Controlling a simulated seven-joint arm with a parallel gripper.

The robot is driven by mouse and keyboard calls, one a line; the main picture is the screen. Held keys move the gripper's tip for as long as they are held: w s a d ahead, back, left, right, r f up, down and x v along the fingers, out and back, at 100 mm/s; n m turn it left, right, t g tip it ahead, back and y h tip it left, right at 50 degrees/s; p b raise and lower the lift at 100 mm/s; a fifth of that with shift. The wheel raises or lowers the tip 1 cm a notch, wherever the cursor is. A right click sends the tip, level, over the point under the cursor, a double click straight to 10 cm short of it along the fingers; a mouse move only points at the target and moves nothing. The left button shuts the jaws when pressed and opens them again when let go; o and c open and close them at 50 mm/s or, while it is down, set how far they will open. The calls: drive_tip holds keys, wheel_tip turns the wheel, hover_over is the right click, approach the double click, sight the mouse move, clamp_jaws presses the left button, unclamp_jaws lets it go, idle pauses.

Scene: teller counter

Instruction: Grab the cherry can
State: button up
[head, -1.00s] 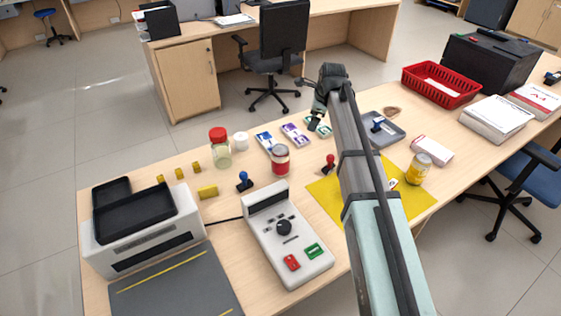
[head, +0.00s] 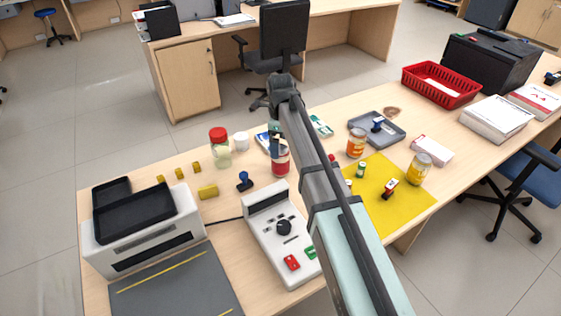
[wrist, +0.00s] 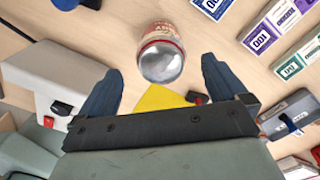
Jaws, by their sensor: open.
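A can with a red and pale label (head: 281,165), which I take for the cherry can, stands upright on the counter in the head view. Its label is too small to read there, and my arm partly covers it. In the wrist view the can (wrist: 163,40) shows its bare metal end, just ahead of and between the fingers. My gripper (wrist: 161,68) is open and empty. In the head view my gripper (head: 276,136) hangs above and beside the can; I cannot tell if they touch.
An orange-labelled can (head: 356,144) and a yellow can (head: 420,170) stand to the right. Banknote bundles (wrist: 276,18) lie right of the can in the wrist view.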

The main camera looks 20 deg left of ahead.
sight(281, 161)
drive_tip(key=shift+f, duration=3.65)
